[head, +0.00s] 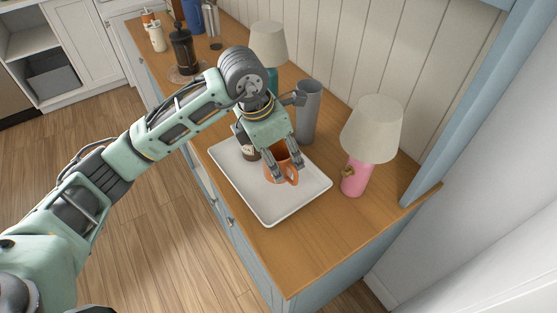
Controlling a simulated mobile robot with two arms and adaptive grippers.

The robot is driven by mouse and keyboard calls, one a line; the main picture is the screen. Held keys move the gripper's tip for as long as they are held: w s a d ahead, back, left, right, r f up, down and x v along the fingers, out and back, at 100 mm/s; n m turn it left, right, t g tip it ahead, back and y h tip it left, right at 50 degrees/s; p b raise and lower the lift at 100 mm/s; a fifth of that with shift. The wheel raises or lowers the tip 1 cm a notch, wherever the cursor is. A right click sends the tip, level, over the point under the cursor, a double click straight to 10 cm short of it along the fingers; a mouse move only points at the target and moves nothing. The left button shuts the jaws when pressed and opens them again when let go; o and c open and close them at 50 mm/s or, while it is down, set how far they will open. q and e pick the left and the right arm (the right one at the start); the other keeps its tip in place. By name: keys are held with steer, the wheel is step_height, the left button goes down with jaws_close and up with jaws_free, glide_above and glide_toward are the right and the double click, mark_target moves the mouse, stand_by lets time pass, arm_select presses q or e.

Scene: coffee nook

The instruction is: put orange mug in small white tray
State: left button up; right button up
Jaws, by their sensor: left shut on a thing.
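The orange mug (282,165) is in the head view, over the white tray (272,209) on the wooden counter. My left gripper (286,169) reaches down from above and is shut on the mug, with its fingers at the mug's rim and side. The mug's handle points toward the tray's front right. I cannot tell whether the mug's base touches the tray. My right gripper is not in view.
A grey tumbler (309,115) stands close behind the tray. A pink lamp (357,172) is to the right, and another lamp (269,45) is behind my left arm. A dark French press (184,52) and several containers stand at the far left. The counter's front right corner is clear.

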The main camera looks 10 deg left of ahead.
mark_target(279, 166)
arm_select(q)
steer(key=shift+w+f, duration=0.2)
steer(key=shift+w, duration=0.1)
steer(key=shift+f, duration=0.25)
step_height(279, 166, down, 2)
steer(key=shift+f+p, duration=0.2)
steer(key=shift+p, duration=0.5)
steer(key=shift+f, duration=0.55)
steer(key=shift+f, duration=0.1)
steer(key=o, duration=1.4)
